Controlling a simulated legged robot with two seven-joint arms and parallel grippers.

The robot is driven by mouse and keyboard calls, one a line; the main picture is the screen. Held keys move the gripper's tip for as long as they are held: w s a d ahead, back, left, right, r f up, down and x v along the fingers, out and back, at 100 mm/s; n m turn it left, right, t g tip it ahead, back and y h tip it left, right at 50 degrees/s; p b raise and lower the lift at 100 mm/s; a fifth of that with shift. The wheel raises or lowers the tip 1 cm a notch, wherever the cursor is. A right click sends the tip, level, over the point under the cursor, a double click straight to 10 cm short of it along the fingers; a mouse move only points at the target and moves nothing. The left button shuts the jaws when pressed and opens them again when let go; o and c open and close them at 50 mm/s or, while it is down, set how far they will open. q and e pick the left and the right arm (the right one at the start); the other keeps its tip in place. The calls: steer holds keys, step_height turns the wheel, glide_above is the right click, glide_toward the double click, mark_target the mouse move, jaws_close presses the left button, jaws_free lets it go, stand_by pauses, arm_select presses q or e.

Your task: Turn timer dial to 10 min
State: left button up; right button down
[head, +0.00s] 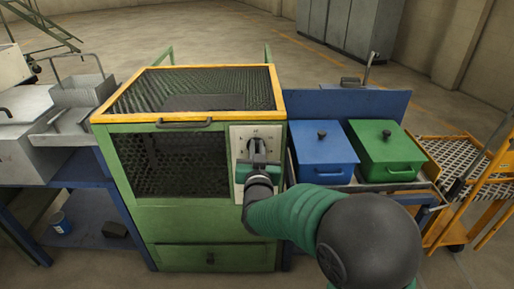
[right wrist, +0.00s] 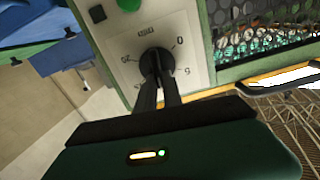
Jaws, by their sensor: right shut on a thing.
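The timer dial (right wrist: 153,56) is a round black knob on a pale panel (head: 240,138) at the right of the green furnace's front. In the right wrist view the panel appears turned over, with 0, 5 and 20 readable around the knob and other marks covered. My right gripper (head: 257,152) reaches the panel from the front. In the right wrist view its two dark fingers (right wrist: 158,88) are closed on the knob. The dial's pointer is hidden, so its setting cannot be read. My left gripper is not in view.
The green furnace (head: 208,218) has a yellow-framed mesh top and a handle. A green button (right wrist: 129,4) and a black square (right wrist: 97,14) lie near the dial. A blue box (head: 322,160) and a green box (head: 387,155) stand right of the furnace. Grey bins (head: 85,95) stand left.

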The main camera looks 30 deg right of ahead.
steer(key=shift+n+p, duration=0.55)
steer(key=shift+n, duration=0.05)
steer(key=c, duration=1.5)
jaws_free()
steer(key=shift+w+f, duration=0.15)
